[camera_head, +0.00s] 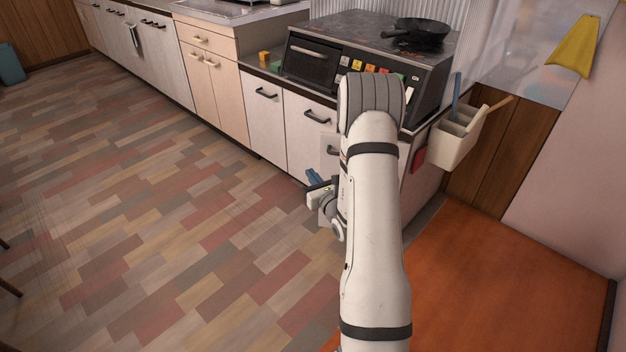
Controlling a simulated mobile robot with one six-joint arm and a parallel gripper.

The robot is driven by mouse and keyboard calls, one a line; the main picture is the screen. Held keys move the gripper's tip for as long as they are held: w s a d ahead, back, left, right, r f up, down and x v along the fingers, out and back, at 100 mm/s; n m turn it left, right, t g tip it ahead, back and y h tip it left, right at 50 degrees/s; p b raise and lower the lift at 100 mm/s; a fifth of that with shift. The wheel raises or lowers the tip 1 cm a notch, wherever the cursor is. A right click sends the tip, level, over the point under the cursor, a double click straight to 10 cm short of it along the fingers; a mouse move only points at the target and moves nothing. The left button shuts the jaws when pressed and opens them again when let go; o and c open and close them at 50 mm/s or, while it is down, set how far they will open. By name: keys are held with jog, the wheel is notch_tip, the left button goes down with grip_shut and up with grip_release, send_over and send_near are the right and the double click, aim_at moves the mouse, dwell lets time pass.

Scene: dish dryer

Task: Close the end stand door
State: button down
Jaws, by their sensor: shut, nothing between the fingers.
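The end stand door (328,142) is a pale panel with a dark handle, at the right end of the counter row. It seems to stand out from the cabinet front, but my arm hides most of it, so how far it is open cannot be told. My gripper (314,178), with blue fingertips, is shut and empty. It is low in front of the cabinets, to the left of my arm, and overlaps the lower part of the door in the picture. Whether it touches the door cannot be told.
A dark stove unit (330,62) with a black pan (416,33) stands on the counter above. A cream utensil holder (453,143) hangs on its right side. White cabinet doors (263,115) run to the left. The patterned floor (150,200) is clear; an orange mat (490,270) lies right.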

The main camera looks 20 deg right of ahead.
jog(key=s+a+f+n+g+y+p, duration=0.1)
jog(key=s+a+f+n+g+y, duration=0.25)
jog(key=s+f+n+g, duration=0.3)
jog(key=s+a+f+n+g+y+p, duration=0.1)
jog(key=s+a+f+n+g+y, duration=0.2)
jog(key=s+a+f+n+g, duration=0.3)
jog(key=s+d+f+n+g+h+p, duration=0.1)
jog(key=s+d+f+n+g+h, duration=0.2)
jog(key=d+n, duration=0.4)
jog(key=s+d+f+n+g+h, duration=0.2)
jog(key=s+d+f+n+h, duration=0.25)
jog(key=d+n, duration=0.35)
jog(key=w+d+r+n+t+h, duration=0.2)
jog(key=d+n+h, duration=0.1)
jog(key=d+n, duration=0.3)
jog(key=n+t+y+p, duration=0.3)
jog(key=n+t+y, duration=0.3)
jog(key=n+t, duration=1.25)
send_near(325, 144)
jog(key=s+a+r+n+g, duration=0.3)
jog(key=s+r, duration=0.2)
jog(key=s, duration=0.1)
jog(key=shift+w+d+b, duration=0.2)
jog(key=shift+w+b, duration=1.3)
jog(key=shift+w, duration=4.95)
